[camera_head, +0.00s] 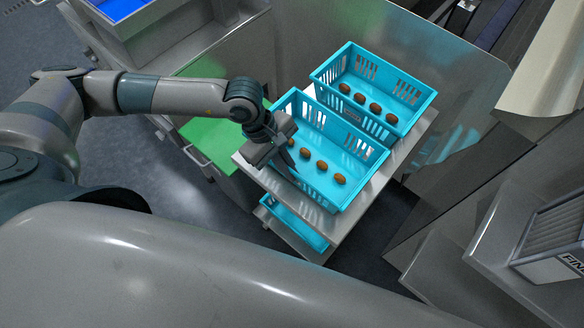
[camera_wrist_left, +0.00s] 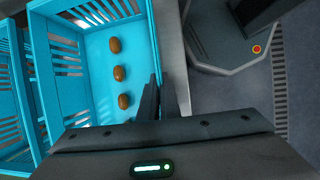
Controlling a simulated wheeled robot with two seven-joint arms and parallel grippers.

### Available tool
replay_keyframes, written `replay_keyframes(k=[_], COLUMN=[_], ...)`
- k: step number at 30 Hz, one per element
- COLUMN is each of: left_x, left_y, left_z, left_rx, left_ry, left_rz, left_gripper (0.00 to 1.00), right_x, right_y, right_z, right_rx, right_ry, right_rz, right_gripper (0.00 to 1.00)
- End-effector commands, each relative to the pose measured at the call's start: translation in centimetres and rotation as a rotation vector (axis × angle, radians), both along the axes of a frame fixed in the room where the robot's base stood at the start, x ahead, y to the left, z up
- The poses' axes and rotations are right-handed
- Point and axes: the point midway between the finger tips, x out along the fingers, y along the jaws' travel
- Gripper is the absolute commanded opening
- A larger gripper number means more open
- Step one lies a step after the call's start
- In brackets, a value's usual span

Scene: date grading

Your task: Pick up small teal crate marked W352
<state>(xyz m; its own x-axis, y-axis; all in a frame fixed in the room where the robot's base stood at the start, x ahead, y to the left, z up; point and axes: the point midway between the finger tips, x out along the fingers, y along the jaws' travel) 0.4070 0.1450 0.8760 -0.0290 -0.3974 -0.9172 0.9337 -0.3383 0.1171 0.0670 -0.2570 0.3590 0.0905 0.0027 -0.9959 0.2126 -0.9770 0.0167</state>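Two teal crates stand side by side on a metal cart: a near crate (camera_head: 357,178) and a far crate (camera_head: 410,84). Each holds several brown dates. A small label (camera_head: 352,115) shows on the far crate's near wall, too small to read; I see no readable W352. My left gripper (camera_head: 286,158) is at the left end wall of the near crate, partly hiding it. In the left wrist view, its two dark fingers (camera_wrist_left: 161,98) are close together at that crate's (camera_wrist_left: 88,88) rim. I cannot tell whether they grip the wall. My right gripper is not in view.
Another teal crate (camera_head: 296,224) sits on the cart's lower shelf. A green surface (camera_head: 208,140) lies left of the cart, and a blue bin (camera_head: 118,8) stands at the top left. A metal panel is behind the crates. A grey stand with a labelled box (camera_head: 560,268) is at right.

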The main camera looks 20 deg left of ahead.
Motion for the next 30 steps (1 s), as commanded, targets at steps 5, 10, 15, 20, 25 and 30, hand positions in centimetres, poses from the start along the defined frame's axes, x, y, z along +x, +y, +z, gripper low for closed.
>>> replay_keyframes(k=[5,10,15,20,25,30], left_x=[0.1,-0.5,-2.5,-4.5,-6.9,-7.5], left_y=[0.0,-0.3,-0.9,-1.5,-2.2,-2.4], left_z=[1.5,3.4,4.5,5.8,7.6,8.4], left_rx=[-0.002,-0.003,-0.003,-0.003,-0.004,0.0], left_ry=[-0.005,-0.004,-0.004,-0.003,-0.003,0.002], left_rz=[-0.001,-0.005,-0.006,-0.005,-0.006,-0.001], left_gripper=[0.0,0.0,0.0,0.0,0.0,0.0], right_x=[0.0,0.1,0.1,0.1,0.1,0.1], right_y=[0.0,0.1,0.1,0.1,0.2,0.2], right_z=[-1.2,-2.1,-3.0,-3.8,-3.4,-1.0], right_rx=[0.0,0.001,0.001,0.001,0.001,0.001], right_ry=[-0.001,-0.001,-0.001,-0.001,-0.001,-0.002], right_rz=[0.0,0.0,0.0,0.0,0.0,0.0], right_gripper=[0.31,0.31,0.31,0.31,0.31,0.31])
